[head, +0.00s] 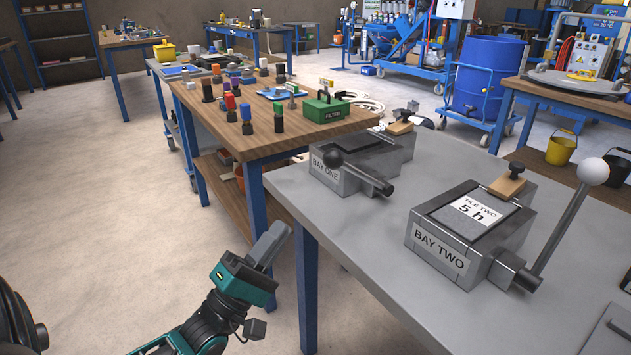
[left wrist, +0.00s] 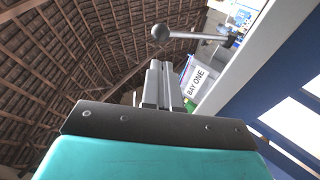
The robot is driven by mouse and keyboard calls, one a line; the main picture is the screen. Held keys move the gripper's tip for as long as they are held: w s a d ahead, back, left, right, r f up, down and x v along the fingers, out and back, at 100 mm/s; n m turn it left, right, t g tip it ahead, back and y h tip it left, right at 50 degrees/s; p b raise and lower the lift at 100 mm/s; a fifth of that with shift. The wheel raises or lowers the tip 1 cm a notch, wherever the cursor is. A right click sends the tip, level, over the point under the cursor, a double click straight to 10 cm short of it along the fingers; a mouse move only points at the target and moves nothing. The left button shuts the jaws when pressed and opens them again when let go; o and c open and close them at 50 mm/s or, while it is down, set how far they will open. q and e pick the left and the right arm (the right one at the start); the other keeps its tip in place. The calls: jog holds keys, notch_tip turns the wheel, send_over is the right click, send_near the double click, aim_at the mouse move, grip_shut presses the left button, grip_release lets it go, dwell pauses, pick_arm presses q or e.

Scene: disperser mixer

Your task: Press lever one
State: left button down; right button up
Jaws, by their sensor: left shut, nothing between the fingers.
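The bay one block (head: 375,160), a grey metal box labelled BAY ONE, stands on the grey bench at its far left edge. Its lever, lever one, has a dark ball knob (head: 333,158) at the bench's left side and a thick pivot (head: 388,188) at the block's near right corner. In the left wrist view the lever's ball (left wrist: 160,32) and rod show beyond the fingers, apart from them. My left gripper (head: 275,236) is shut and empty, off the bench's left edge and below the lever. It also shows in the left wrist view (left wrist: 157,68). My right gripper is not in view.
The bay two block (head: 470,230) stands to the right, its lever upright with a white ball (head: 593,171). A wooden table (head: 255,140) with several small parts and a green box (head: 326,107) stands behind my left gripper. Open floor lies to the left.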

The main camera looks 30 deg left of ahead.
pick_arm(q)
jog(key=x, duration=1.1)
jog(key=shift+w, duration=0.25)
jog(key=shift+r, duration=0.2)
